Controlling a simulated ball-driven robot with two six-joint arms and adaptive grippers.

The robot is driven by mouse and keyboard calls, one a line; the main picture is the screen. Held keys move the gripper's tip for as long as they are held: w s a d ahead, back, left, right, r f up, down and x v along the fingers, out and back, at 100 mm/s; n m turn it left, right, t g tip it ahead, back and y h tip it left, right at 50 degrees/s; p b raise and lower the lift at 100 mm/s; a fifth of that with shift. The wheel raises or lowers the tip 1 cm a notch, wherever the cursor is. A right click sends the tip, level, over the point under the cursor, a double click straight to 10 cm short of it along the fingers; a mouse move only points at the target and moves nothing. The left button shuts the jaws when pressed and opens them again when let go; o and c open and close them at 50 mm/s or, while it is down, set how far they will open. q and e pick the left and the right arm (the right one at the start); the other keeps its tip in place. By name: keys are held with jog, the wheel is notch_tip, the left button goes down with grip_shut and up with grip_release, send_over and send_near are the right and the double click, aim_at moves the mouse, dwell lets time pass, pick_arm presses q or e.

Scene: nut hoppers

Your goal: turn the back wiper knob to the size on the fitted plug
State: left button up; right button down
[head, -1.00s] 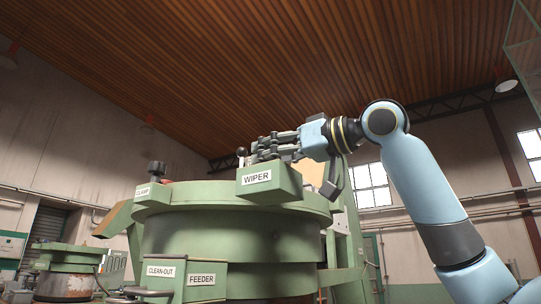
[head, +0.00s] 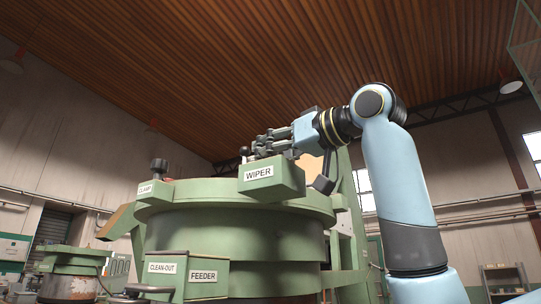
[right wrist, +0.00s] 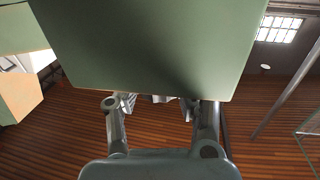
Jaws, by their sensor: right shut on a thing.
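The green hopper (head: 235,235) stands in the middle of the head view. A green box labelled WIPER (head: 272,177) sits on its rim. My right gripper (head: 256,150) is at the top of this box, its fingers pointing left, shut on the wiper knob, which the fingers and box largely hide. In the right wrist view the green box (right wrist: 150,45) covers the fingertips of the right gripper (right wrist: 160,105). No size marking or fitted plug can be read.
A small dark ball-topped lever (head: 243,151) stands just left of the fingertips. A box labelled CLAMP with a dark knob (head: 158,165) is on the left rim. CLEAN-OUT (head: 163,267) and FEEDER (head: 204,275) labels are below. Another hopper (head: 68,285) stands at the left.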

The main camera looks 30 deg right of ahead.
jog(key=c, duration=1.3)
grip_release()
jog(key=shift+s+d+f, duration=0.1)
jog(key=shift+s+f, duration=0.05)
jog(key=o, duration=0.5)
jog(key=shift+s+d, duration=0.2)
jog(key=shift+s, duration=0.2)
jog(key=shift+c, duration=0.2)
jog(key=shift+w+a, duration=0.1)
jog(key=shift+w, duration=0.1)
jog(key=shift+w+a, duration=0.1)
pick_arm(q)
jog(key=shift+s+d, duration=0.1)
jog(key=shift+s, duration=0.1)
pick_arm(e)
jog(key=v, duration=1.2)
